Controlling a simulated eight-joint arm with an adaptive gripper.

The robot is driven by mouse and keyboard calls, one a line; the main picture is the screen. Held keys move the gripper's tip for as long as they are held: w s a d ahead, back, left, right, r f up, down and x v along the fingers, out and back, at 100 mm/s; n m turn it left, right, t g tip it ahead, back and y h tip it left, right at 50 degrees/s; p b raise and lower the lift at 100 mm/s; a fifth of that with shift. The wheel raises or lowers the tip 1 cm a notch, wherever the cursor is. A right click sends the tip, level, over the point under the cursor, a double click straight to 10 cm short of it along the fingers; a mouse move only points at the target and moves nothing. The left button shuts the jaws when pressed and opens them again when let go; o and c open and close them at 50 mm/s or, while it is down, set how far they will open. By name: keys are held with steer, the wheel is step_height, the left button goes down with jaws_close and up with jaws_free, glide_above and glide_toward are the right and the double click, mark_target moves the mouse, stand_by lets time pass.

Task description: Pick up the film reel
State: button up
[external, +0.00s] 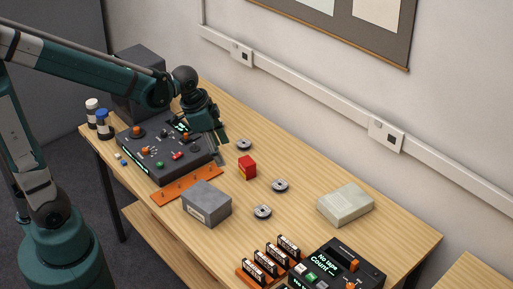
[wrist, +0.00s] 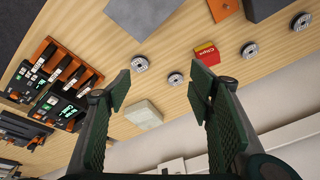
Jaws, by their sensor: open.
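Small grey film reels lie flat on the wooden table (external: 320,240). In the external view one reel (external: 244,144) is just right of my gripper (external: 220,150), a second reel (external: 280,185) is near the table's middle, and a third (external: 262,211) is close to the grey box. The wrist view shows these as a right reel (wrist: 250,50), a middle reel (wrist: 175,79) and a left reel (wrist: 140,64), plus another reel (wrist: 301,21) at upper right, which my arm may hide externally. My gripper (wrist: 160,86) is open and empty, above the table and apart from the reels.
A red clips box (external: 247,167), a grey box (external: 207,204) and a pale box (external: 345,204) stand among the reels. A control console (external: 165,150) is below my arm; an orange strip (external: 187,186) fronts it. Cartridge racks and another console (external: 345,268) are at the near end.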

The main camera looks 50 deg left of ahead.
steer(key=w+d+f+m+g, duration=0.1)
steer(key=w+d+f+m, duration=0.2)
steer(key=w+d+f, duration=0.3)
steer(key=m+g, duration=0.2)
steer(key=m, duration=0.1)
glide_toward(262, 207)
steer(key=s, duration=0.1)
steer(key=shift+d+f+p, duration=0.4)
steer(key=shift+d+f, duration=0.05)
steer(key=shift+d, duration=0.2)
steer(key=shift+f, duration=0.1)
steer(key=shift+w+d+f, duration=0.1)
steer(key=shift+f, duration=1.05)
steer(key=shift+f, duration=0.15)
steer(key=shift+d+f+b, duration=0.15)
steer(key=shift+f+b, duration=0.15)
steer(key=shift+f, duration=0.95)
steer(key=shift+d+f+b, duration=0.1)
steer(key=shift+f+b, duration=0.2)
steer(key=shift+f, duration=0.9)
steer(key=c, duration=1)
